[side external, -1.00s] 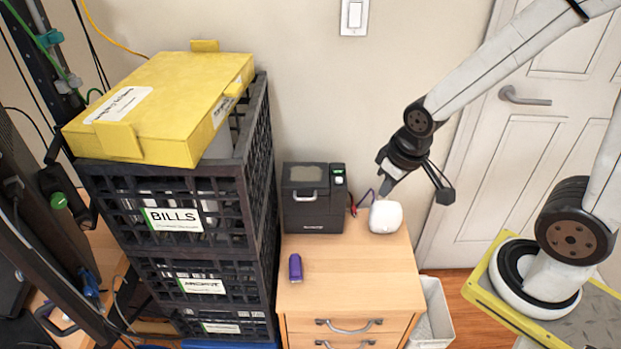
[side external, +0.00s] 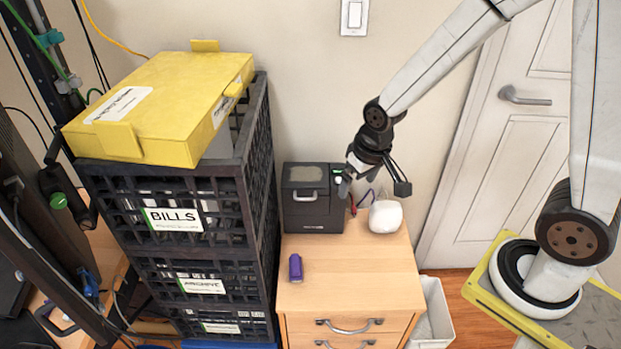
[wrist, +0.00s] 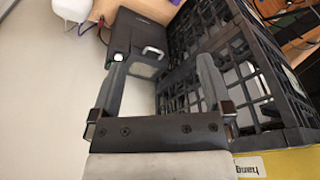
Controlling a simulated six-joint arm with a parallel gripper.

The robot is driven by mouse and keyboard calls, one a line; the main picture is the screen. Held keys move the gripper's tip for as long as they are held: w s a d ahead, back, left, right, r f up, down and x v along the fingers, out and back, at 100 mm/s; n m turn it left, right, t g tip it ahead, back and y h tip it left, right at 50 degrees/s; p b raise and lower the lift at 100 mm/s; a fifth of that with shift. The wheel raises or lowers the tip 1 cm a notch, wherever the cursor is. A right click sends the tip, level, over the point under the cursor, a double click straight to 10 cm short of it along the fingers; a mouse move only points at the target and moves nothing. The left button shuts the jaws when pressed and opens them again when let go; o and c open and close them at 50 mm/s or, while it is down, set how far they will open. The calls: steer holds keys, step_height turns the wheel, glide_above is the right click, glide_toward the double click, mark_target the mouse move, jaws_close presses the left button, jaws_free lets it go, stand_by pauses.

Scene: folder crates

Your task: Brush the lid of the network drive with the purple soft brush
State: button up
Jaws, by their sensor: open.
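The purple soft brush (side external: 295,267) stands on the wooden drawer cabinet, near its left edge, in the side view. In the wrist view the drive (wrist: 133,38) is at the upper middle, partly behind my fingers. My gripper (side external: 346,186) is open and empty, by the drive's right side and above the cabinet. Its two fingers (wrist: 160,64) are spread apart in the wrist view. The brush cannot be made out there.
A white rounded object (side external: 386,217) stands right of the drive, with cables between them. Stacked black crates (side external: 262,170) rise on the left, topped by a yellow folder box (side external: 185,90). The cabinet top (side external: 355,270) is clear at the front. A white bin (side external: 433,310) stands at right.

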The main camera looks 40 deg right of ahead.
steer(key=w+a+f+m, duration=0.2)
steer(key=w+f, duration=0.4)
steer(key=w, duration=0.1)
steer(key=m+g, duration=0.2)
steer(key=m, duration=0.3)
glide_above(295, 268)
step_height(295, 268, down, 27)
steer(key=shift+d+r, duration=0.1)
steer(key=shift+f, duration=0.45)
steer(key=shift+f, duration=0.15)
steer(key=shift+f, duration=3.7)
